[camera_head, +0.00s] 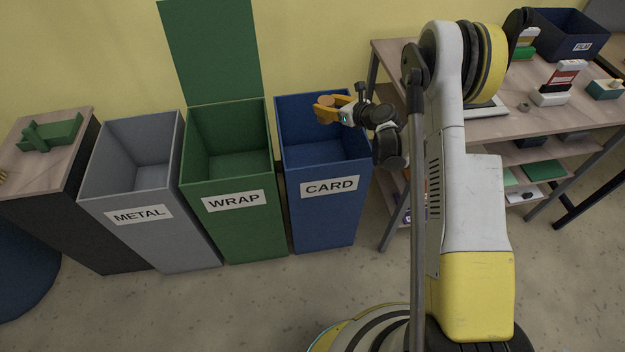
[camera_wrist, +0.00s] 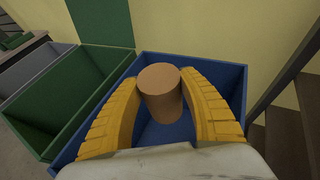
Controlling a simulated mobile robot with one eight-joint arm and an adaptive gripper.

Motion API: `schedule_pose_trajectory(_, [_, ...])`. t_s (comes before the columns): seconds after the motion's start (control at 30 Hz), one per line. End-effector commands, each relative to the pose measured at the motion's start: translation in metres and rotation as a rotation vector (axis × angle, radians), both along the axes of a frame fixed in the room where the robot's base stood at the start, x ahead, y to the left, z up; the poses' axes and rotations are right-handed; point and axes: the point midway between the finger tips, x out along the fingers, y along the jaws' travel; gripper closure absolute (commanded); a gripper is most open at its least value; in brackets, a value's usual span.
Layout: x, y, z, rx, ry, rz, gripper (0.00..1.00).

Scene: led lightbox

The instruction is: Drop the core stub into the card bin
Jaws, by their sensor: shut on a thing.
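The core stub (camera_wrist: 160,92) is a short brown cylinder. My gripper (camera_wrist: 161,101) has its yellow fingers shut on it, one on each side. In the head view my gripper (camera_head: 334,107) holds the stub (camera_head: 325,101) over the blue card bin (camera_head: 329,213), near the top of its opening. The bin carries a white CARD label. In the wrist view the blue bin (camera_wrist: 233,78) lies below and around the stub, and the part of its floor that shows looks empty. The exact height of the stub over the rim is hard to tell.
The green WRAP bin (camera_head: 236,226) and grey METAL bin (camera_head: 150,238) stand to the left of the card bin. A wooden-topped cabinet (camera_head: 75,122) is at far left. A workbench (camera_head: 480,129) with shelves and a blue FILM tray (camera_head: 565,38) stands at right.

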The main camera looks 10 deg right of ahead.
Motion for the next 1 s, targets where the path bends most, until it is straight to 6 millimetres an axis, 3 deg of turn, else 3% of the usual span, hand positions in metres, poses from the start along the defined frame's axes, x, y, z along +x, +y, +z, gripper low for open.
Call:
schedule_pose_trajectory(0.2, [0.000, 0.000, 0.000, 0.000, 0.000, 0.000, 0.82])
schedule_pose_trajectory(0.23, [0.000, 0.000, 0.000, 0.000, 0.000, 0.000, 0.49])
schedule_pose_trajectory(0.3, [0.000, 0.000, 0.000, 0.000, 0.000, 0.000, 0.28])
schedule_pose_trajectory(0.67, [-0.003, -0.002, 0.001, 0.000, 0.000, -0.001, 0.28])
schedule_pose_trajectory(0.77, [-0.012, -0.008, 0.006, 0.000, 0.000, -0.002, 0.28])
schedule_pose_trajectory(1.0, [-0.054, -0.032, 0.026, 0.001, 0.000, -0.004, 0.28])
